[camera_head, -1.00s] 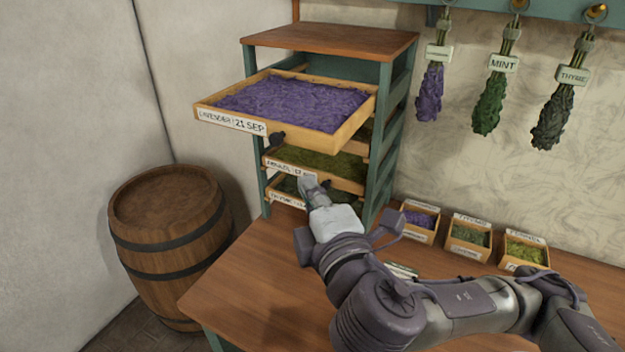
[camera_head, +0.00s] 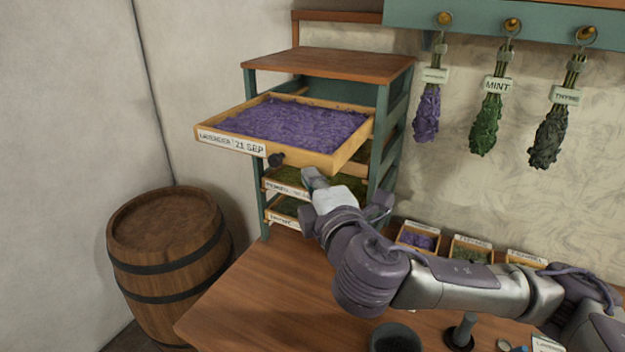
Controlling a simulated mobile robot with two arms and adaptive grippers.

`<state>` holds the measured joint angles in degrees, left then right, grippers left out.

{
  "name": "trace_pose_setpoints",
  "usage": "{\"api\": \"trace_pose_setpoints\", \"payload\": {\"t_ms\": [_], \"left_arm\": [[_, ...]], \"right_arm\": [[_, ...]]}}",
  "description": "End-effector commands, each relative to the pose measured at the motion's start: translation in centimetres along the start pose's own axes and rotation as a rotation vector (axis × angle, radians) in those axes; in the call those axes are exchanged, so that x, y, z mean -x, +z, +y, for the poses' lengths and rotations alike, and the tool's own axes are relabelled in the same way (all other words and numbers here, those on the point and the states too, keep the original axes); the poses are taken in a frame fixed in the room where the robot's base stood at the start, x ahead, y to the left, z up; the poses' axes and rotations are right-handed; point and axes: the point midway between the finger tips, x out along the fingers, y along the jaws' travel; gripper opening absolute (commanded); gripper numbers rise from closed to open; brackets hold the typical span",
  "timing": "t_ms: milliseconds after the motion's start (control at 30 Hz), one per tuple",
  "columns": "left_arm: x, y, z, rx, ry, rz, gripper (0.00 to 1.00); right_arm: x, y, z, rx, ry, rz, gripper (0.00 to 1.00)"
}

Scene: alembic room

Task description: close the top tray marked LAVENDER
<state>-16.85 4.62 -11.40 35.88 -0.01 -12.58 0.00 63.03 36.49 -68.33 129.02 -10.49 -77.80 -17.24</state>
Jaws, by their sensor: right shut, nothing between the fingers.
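The top tray (camera_head: 324,163) is pulled well out of the drying rack (camera_head: 384,140). It is full of purple lavender (camera_head: 290,124), and its front label (camera_head: 232,142) reads LAVENDER 21 SEP. My right gripper (camera_head: 312,178) is shut and empty, just below the tray's front right corner and in front of the lower trays. The gap between its fingertips and the top tray is hard to judge. My left gripper is not in view.
Two lower trays (camera_head: 286,188) sit pushed in, partly hidden by my right arm. A wooden barrel (camera_head: 168,240) stands left of the table (camera_head: 265,300). Small herb boxes (camera_head: 417,240) and a dark bowl (camera_head: 396,338) are on the table. Herb bunches (camera_head: 489,120) hang at the right.

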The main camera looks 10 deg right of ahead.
Motion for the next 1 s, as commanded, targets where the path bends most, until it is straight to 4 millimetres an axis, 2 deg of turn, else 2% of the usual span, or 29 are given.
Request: {"api": "trace_pose_setpoints", "payload": {"t_ms": [167,267,700,1000], "left_arm": [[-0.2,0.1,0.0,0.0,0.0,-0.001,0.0],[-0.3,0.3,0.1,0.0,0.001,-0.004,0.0],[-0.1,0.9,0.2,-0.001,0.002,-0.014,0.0],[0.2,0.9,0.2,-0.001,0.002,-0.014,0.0]], "right_arm": [[-1.1,1.2,-0.2,0.0,-0.003,-0.006,0.0],[-2.4,2.6,-0.2,0.001,-0.003,-0.008,0.0],[-9.9,10.1,-0.1,-0.001,-0.004,-0.006,0.0],[-12.2,12.2,-0.1,-0.001,-0.002,-0.002,0.0]]}}
